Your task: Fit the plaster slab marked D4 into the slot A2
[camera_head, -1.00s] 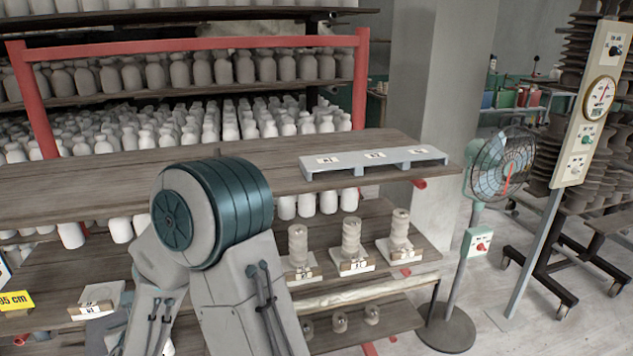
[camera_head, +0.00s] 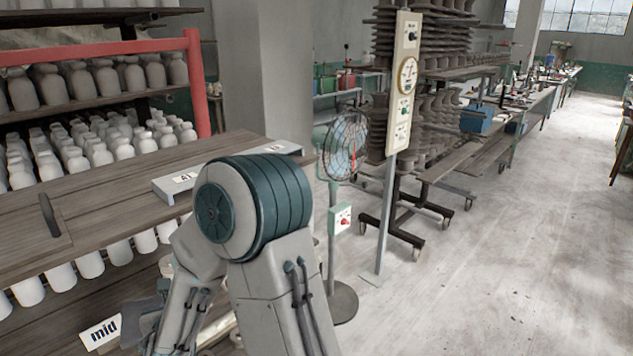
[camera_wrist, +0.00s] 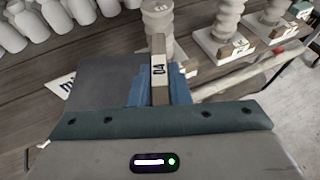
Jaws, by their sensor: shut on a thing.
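In the wrist view my gripper (camera_wrist: 158,92) is shut on the plaster slab marked D4 (camera_wrist: 159,68). The slab stands upright between the blue fingers with its label facing the camera. In the head view my arm hides the gripper and the slab. The blue-grey slotted rack (camera_head: 163,187) lies on the upper wooden shelf, its A1 label (camera_head: 183,178) showing at its left end. Another label (camera_head: 275,148) shows at its right end, too small to read. The middle of the rack, where A2 would be, is hidden behind my arm.
Turned clay pieces (camera_wrist: 230,18) stand on plaster slabs on a lower shelf, close beyond my gripper. A "mid" sign (camera_head: 102,333) is at lower left. A fan (camera_head: 342,148) stands right of the shelf. Floor at right is clear.

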